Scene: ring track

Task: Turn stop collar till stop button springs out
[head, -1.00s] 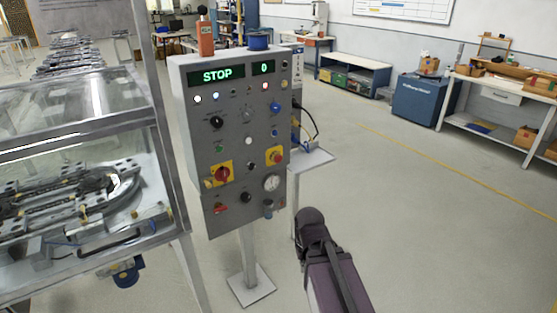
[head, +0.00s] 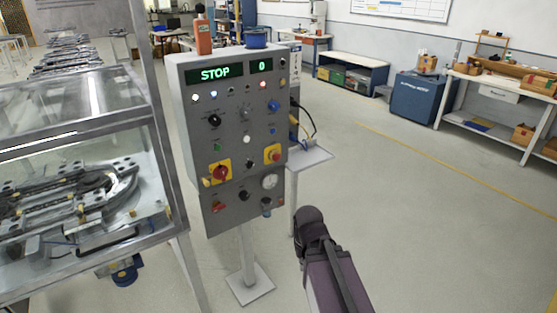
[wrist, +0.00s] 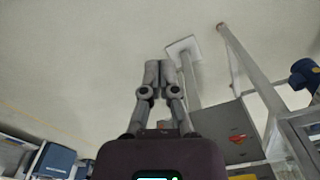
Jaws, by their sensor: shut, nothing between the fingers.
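The grey control panel (head: 236,130) stands upright on a post in the head view, its display reading STOP and 0. A red button on a yellow plate (head: 274,154) sits at its right side; I take it for the stop button. Its collar is too small to make out, and whether the button is in or out cannot be told. My gripper (wrist: 160,68) shows in the wrist view, fingers together and empty, apart from the panel. The panel's lower part (wrist: 222,130) shows upside down at the right there.
A red rotary switch on another yellow plate (head: 219,172) sits lower left on the panel. A glass-covered machine (head: 75,190) stands close on the left. A small side shelf (head: 308,159) juts out right of the panel. The floor to the right is open.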

